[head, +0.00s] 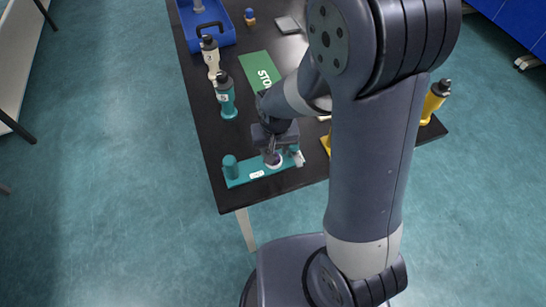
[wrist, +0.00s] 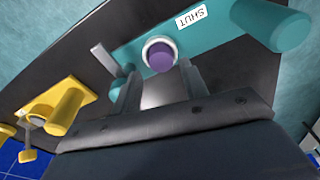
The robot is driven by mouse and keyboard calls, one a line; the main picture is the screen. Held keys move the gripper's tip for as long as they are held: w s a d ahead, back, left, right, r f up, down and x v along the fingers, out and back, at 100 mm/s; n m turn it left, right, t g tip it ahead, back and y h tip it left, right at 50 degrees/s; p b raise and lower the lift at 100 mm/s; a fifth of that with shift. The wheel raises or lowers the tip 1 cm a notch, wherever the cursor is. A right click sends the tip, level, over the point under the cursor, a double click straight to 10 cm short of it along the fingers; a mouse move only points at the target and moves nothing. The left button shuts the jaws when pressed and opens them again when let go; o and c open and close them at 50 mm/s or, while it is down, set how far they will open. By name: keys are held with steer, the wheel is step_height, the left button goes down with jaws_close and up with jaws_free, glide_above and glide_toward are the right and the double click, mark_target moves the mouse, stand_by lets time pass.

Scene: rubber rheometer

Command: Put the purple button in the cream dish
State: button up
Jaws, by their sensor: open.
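The purple button (wrist: 160,57) shows in the wrist view as a round purple face inside a pale, cream-white ring (wrist: 147,45), which may be the dish's rim. Both are on a teal bar (wrist: 212,40) with a SHUT label. I cannot tell how deep the button sits in the ring. In the head view the pale ring (head: 279,163) shows just below my gripper (head: 271,153). In the wrist view my gripper (wrist: 160,82) is open, one finger on each side just short of the ring, with nothing held between them.
A teal post (head: 230,165) rises at the bar's left end in the head view. A small teal cylinder with a grey lever (wrist: 103,55) stands near my finger in the wrist view. Yellow fixtures (wrist: 60,108) stand beyond. Bottles (head: 225,95), a green mat (head: 259,70) and a blue tray (head: 208,25) lie further back.

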steer(key=shift+w+f, duration=0.25)
steer(key=shift+f, duration=0.85)
steer(key=shift+w+f, duration=0.2)
steer(key=shift+f, duration=0.85)
steer(key=shift+c, duration=0.5)
steer(key=c, duration=0.7)
